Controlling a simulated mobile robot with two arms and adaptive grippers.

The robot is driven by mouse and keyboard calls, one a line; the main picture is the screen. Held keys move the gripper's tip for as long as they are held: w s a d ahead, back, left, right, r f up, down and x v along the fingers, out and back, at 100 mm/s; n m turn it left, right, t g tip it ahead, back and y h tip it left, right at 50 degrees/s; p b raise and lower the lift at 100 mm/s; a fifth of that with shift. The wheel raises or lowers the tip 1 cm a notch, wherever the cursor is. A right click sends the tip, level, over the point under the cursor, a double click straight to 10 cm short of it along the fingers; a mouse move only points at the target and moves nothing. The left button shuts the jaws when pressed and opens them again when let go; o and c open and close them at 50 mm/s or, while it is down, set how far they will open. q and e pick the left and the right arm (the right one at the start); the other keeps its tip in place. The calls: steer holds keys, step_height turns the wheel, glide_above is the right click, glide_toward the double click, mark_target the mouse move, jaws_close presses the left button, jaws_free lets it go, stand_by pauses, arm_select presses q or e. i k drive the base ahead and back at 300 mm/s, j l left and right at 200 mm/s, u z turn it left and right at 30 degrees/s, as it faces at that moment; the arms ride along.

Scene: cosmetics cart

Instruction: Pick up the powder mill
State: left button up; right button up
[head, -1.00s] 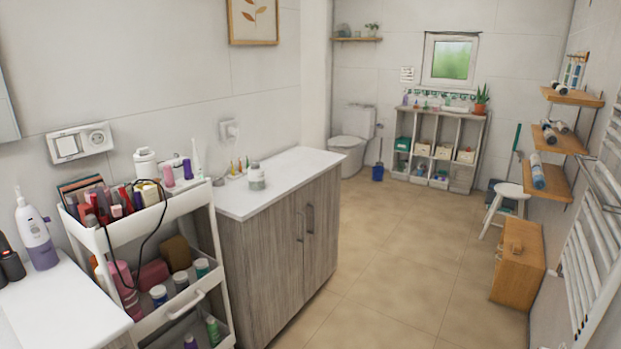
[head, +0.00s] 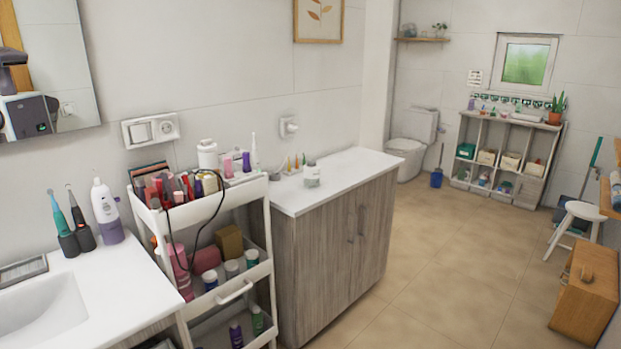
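I cannot tell for sure which thing is the powder mill. A small white jar with a grey top (head: 312,174) stands upright on the white top of the wooden cabinet. A white bottle with a round lid (head: 207,155) stands at the back of the cart's top tray, among tubes and cosmetics. A white and purple device (head: 106,212) stands upright on the sink counter, left of the cart. Neither of my grippers is in view.
The white cart (head: 264,271) stands between the sink counter (head: 110,285) and the wooden cabinet (head: 330,262). A dark cable hangs over the cart. A white stool (head: 577,212) and wooden box (head: 587,292) stand at the right. The tiled floor (head: 445,240) between is clear.

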mark_target(312, 175)
steer(key=u, duration=0.4)
steer(key=i+u, duration=0.1)
steer(key=u, duration=0.75)
steer(key=i+l+u, duration=0.1)
steer(key=u, duration=0.3)
steer(key=l+u, duration=0.15)
steer(key=u, duration=0.25)
steer(key=i+l+u, duration=0.1)
steer(key=u, duration=0.3)
steer(key=l+z, duration=0.45)
steer(key=l, duration=0.4)
steer(key=l+z, duration=0.15)
steer(key=l, duration=0.45)
steer(key=l+z, duration=0.15)
steer(key=l, duration=0.5)
steer(key=i, duration=0.05)
